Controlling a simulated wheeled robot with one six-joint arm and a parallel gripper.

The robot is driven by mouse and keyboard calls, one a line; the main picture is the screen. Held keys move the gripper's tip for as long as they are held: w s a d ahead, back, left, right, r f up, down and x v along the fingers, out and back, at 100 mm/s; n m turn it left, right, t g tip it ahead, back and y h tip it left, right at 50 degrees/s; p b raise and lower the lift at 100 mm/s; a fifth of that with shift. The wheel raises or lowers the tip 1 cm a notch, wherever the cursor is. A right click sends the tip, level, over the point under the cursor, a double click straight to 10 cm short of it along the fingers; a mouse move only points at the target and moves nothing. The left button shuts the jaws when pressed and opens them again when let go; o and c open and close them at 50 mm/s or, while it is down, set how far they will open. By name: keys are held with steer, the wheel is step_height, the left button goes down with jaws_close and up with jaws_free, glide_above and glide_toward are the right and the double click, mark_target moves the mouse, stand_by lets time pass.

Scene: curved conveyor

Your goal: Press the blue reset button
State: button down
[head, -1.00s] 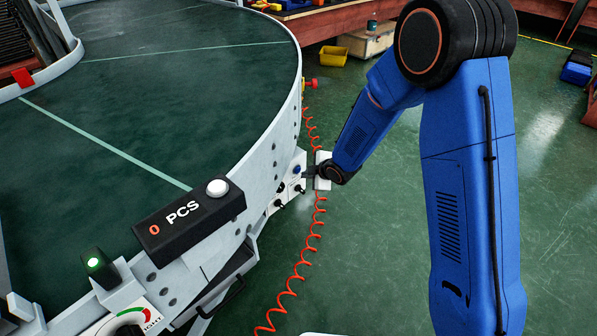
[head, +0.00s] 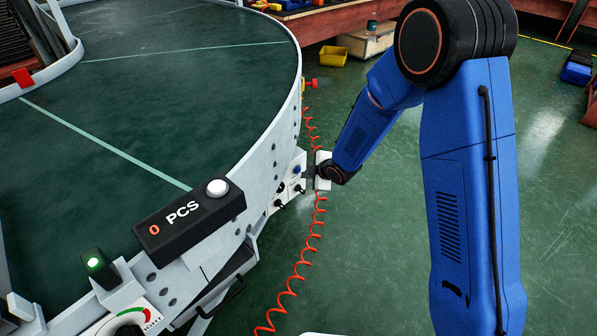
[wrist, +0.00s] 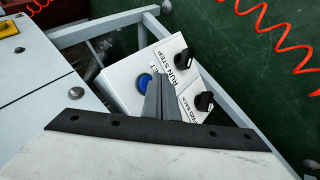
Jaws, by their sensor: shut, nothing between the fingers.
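The blue reset button (head: 297,169) is a small round blue cap on a white control box (head: 289,186) on the side of the conveyor. In the wrist view the blue button (wrist: 145,81) sits on the white box (wrist: 122,82), just left of the fingertips. My gripper (head: 309,172) is shut and empty, close to the box from the right. In the wrist view my gripper (wrist: 160,82) points at the box and partly covers the label by the button. I cannot tell whether the fingertips touch the button.
Two black selector knobs (wrist: 184,58) (wrist: 204,101) are on the box, right of the fingers. A red coiled cord (head: 300,262) hangs beside the conveyor. A black counter (head: 188,218) reading "0 PCS" is on the conveyor (head: 272,150) rim.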

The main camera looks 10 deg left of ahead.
steer(key=shift+w+a, duration=0.1)
stand_by(0.3)
steer(key=shift+w+a, duration=0.15)
steer(key=shift+a, duration=0.1)
steer(key=shift+w+a, duration=0.25)
steer(key=shift+a, duration=0.05)
stand_by(1.0)
steer(key=shift+s+d, duration=0.5)
steer(key=shift+d, duration=0.15)
stand_by(0.4)
steer(key=shift+s+d, duration=0.8)
steer(key=shift+d, duration=0.2)
steer(key=shift+s+d, duration=0.75)
steer(key=shift+d, duration=0.2)
steer(key=shift+d+r, duration=0.1)
